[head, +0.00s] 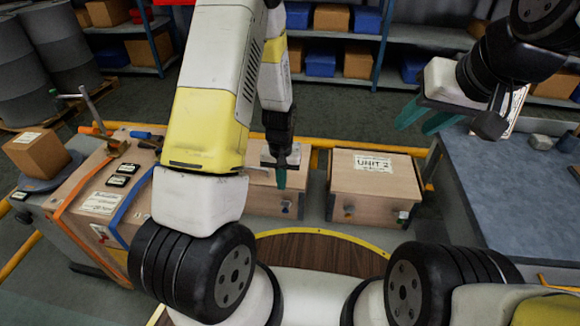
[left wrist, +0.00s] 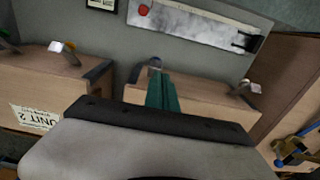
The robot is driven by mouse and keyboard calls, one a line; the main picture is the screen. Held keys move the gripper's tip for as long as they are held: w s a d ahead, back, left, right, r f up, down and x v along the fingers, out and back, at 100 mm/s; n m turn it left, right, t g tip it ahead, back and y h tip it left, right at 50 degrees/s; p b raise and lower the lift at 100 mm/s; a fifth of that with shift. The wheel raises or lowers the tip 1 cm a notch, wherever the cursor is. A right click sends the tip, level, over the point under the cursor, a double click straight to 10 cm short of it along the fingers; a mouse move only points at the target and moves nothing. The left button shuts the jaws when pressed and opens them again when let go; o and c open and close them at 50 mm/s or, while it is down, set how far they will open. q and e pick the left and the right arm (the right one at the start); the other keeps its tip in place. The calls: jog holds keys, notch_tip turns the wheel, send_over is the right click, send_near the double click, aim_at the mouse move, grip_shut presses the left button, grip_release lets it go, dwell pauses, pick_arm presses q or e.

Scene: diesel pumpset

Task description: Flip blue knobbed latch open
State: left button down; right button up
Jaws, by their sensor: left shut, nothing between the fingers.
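Two wooden boxes stand side by side: the UNIT 2 box (head: 372,185) and one partly hidden behind my left arm (head: 262,197). The hidden box has a small bluish-grey latch (head: 287,207) on its front. The UNIT 2 box has small latches at its left (head: 348,212) and right (head: 403,216). I cannot tell which is the blue knobbed latch. My left gripper (head: 281,178) is shut and empty, pointing down at the hidden box's front. In the left wrist view its teal fingers (left wrist: 162,95) overlap a grey latch (left wrist: 155,64); contact is unclear. My right gripper (head: 424,116) is open and empty.
A strapped wooden crate (head: 95,205) with tools and a cardboard box (head: 36,152) stands at the left. A blue-grey workbench (head: 500,190) is at the right. Yellow rails run behind the boxes; shelves stand farther back. A blue-and-brass fitting (left wrist: 292,150) shows at the wrist view's right.

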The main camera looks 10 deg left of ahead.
pick_arm(q)
jog(key=shift+s+r, duration=0.7)
jog(key=shift+r, duration=0.3)
jog(key=shift+s+r, duration=0.65)
jog(key=shift+r, duration=0.3)
notch_tip(320, 180, up, 19)
jog(key=s+t+h, duration=0.2)
jog(key=t, duration=0.1)
jog(key=s+a+r+t, duration=0.1)
jog(key=s+r+t, duration=0.2)
jog(key=s+r, duration=0.9)
jog(key=shift+s+a+r+m, duration=0.15)
jog(key=shift+a+r+m, duration=0.15)
jog(key=shift+r, duration=0.4)
